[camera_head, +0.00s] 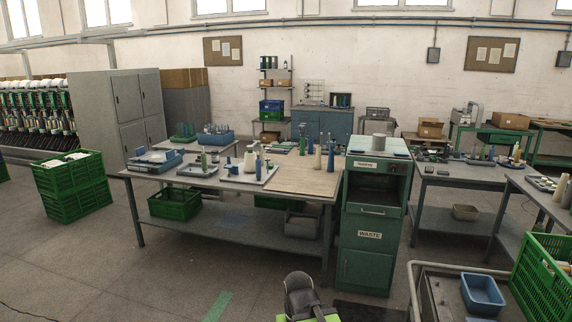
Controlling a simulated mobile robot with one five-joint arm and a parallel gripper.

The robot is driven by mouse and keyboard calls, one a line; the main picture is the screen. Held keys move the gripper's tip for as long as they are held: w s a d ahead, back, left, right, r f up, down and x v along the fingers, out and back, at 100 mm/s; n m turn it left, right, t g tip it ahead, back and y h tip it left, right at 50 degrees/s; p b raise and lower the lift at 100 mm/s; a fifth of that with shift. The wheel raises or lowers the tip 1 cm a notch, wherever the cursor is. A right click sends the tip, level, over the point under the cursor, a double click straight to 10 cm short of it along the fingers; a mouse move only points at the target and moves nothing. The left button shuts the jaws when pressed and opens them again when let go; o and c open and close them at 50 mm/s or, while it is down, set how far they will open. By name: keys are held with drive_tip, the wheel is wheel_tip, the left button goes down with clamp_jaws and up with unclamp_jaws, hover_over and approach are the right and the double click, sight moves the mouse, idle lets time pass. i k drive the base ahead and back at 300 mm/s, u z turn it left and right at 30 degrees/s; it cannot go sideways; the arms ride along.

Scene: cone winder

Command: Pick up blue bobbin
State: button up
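Several blue bobbins stand on the middle workbench (300,180). One upright blue bobbin (331,158) stands beside a cream cone (317,159) near the bench's right end. Another slim blue one (258,166) stands near a pale cone (249,161) on a light tray at the bench's middle. The pieces are small, so I cannot tell which one is the task's bobbin. My gripper's fingers do not show. A dark rounded part with green below it, at the bottom middle, is perhaps part of my arm. It is well apart from the bench.
Green crates (71,188) stand at left, and another (545,280) at lower right. A blue bin (482,294) sits at lower right. Open floor lies before the bench at left.

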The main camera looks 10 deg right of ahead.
sight(259, 162)
drive_tip(key=z, duration=0.35)
drive_tip(key=i, duration=2.45)
drive_tip(key=u, duration=0.8)
drive_tip(key=i, duration=1.55)
drive_tip(key=u, duration=0.8)
drive_tip(key=i, duration=1.25)
drive_tip(key=u, duration=0.15)
